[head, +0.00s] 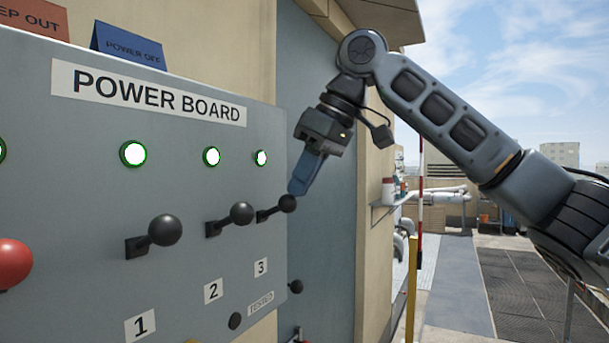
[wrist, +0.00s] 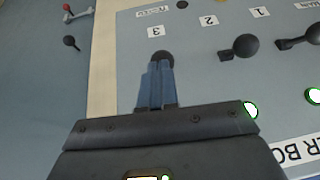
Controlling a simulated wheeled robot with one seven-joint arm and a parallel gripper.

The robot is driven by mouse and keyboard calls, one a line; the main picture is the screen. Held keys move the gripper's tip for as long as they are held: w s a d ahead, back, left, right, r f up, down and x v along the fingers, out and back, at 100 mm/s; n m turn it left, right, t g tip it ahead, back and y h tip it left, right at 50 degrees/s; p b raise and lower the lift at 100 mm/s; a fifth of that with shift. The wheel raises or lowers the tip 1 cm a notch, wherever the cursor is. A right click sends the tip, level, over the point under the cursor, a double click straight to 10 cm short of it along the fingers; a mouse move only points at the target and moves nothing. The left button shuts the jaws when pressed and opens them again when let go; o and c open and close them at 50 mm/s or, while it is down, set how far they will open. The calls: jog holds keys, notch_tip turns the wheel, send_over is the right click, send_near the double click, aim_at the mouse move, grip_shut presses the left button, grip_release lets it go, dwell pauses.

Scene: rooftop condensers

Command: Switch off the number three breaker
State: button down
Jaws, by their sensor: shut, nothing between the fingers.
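The grey power board (head: 60,200) carries a row of black ball-ended levers, each with a lit green-ringed lamp above. The number three lever (head: 287,203) is the rightmost, above the label 3 (head: 261,267), and sticks out from the board. Its lamp (head: 261,158) is lit. My gripper (head: 296,190) is shut, with its blue fingertips at the top of the number three ball; I cannot tell if they touch. In the wrist view the ball (wrist: 162,59) shows just beyond the fingertips. The number two lever (head: 241,213) and number one lever (head: 165,230) stand to the left.
A red ball knob (head: 14,262) is at the board's left. A blue POWER OFF sign (head: 128,47) stands on top. Right of the board are a wall, a small shelf with a red-capped item (head: 388,188), and a red-and-white pole (head: 420,200). Open rooftop lies beyond.

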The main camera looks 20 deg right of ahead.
jog(key=shift+f, duration=0.1)
jog(key=shift+s+d+f+t+y+b, duration=0.15)
jog(key=shift+f+t+y+b, duration=0.2)
jog(key=shift+b, duration=0.6)
jog(key=shift+t, duration=0.25)
jog(key=shift+s+f+t+y+b, duration=0.15)
jog(key=shift+t+y+b, duration=0.2)
jog(key=shift+b, duration=0.3)
jog(key=f+t+y+b, duration=0.1)
jog(key=b, duration=0.1)
jog(key=s+f+t+y+b, duration=0.1)
jog(key=f+b, duration=0.1)
jog(key=b, duration=0.1)
jog(key=d+f+t+y+b, duration=0.1)
jog(key=t+b, duration=0.1)
jog(key=b, duration=0.1)
jog(key=shift+s+f, duration=0.15)
jog(key=shift+f, duration=0.1)
jog(key=shift+r, duration=0.1)
